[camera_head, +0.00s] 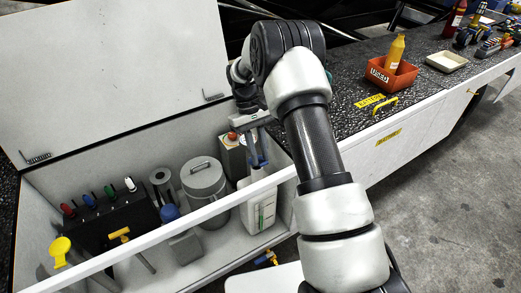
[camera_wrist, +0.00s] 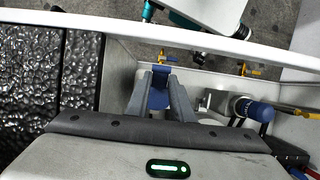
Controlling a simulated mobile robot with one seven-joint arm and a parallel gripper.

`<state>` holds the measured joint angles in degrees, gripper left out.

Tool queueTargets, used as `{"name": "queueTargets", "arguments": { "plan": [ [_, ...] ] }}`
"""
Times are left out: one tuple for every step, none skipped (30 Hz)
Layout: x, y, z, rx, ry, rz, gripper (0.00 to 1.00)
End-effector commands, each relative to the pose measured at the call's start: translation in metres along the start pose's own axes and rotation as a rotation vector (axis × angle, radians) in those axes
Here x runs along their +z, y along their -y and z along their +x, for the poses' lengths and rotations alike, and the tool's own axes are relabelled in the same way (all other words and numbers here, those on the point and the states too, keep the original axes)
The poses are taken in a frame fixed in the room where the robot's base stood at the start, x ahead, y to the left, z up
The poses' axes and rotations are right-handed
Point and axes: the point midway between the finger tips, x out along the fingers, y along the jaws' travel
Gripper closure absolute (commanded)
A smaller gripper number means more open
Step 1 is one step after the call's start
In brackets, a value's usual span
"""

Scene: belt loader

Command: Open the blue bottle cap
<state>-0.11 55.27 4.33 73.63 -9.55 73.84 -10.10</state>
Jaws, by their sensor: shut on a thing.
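A white bottle (camera_head: 263,200) with a label stands upright in the open white compartment, near its front wall. Its blue cap (camera_head: 257,163) is at the top and also shows between the fingers in the wrist view (camera_wrist: 157,99). My gripper (camera_head: 256,155) comes down from above and is shut on the blue cap. In the wrist view its two grey fingers (camera_wrist: 160,90) stand on either side of the cap. The white bottle body is mostly hidden there.
A lidded grey canister (camera_head: 204,190), a red-capped can (camera_head: 232,157), a blue-topped item (camera_head: 170,213) and a dark rack of tools (camera_head: 105,225) crowd the compartment. The raised lid (camera_head: 110,70) stands behind. An orange bin (camera_head: 390,76) sits on the speckled counter at right.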

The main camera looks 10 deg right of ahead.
Motion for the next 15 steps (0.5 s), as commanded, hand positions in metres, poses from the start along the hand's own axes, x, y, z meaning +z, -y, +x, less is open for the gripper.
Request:
{"name": "queueTargets", "arguments": {
  "plan": [
    [-0.001,0.0,-0.008,0.003,-0.006,-0.001,1.0],
    [-0.002,0.0,-0.009,0.003,-0.006,-0.001,1.0],
    [-0.004,0.0,-0.012,0.003,-0.009,-0.002,1.0],
    [-0.005,0.0,-0.014,0.004,-0.011,-0.002,1.0],
    [-0.006,0.0,-0.016,0.004,-0.013,-0.002,1.0],
    [-0.009,0.0,-0.018,0.004,-0.015,-0.002,1.0],
    [-0.01,0.0,-0.019,0.004,-0.016,-0.002,1.0],
    [-0.012,0.0,-0.021,0.004,-0.016,-0.002,1.0],
    [-0.014,0.0,-0.022,0.004,-0.017,-0.002,1.0],
    [-0.016,0.0,-0.024,0.004,-0.019,-0.002,1.0],
    [-0.018,0.0,-0.025,0.003,-0.019,-0.002,1.0],
    [-0.021,0.001,-0.027,0.003,-0.019,-0.003,1.0],
    [-0.023,0.001,-0.028,0.003,-0.018,-0.003,1.0],
    [-0.025,0.001,-0.029,0.003,-0.018,-0.003,1.0],
    [-0.028,0.001,-0.03,0.003,-0.019,-0.003,1.0]
  ]
}}
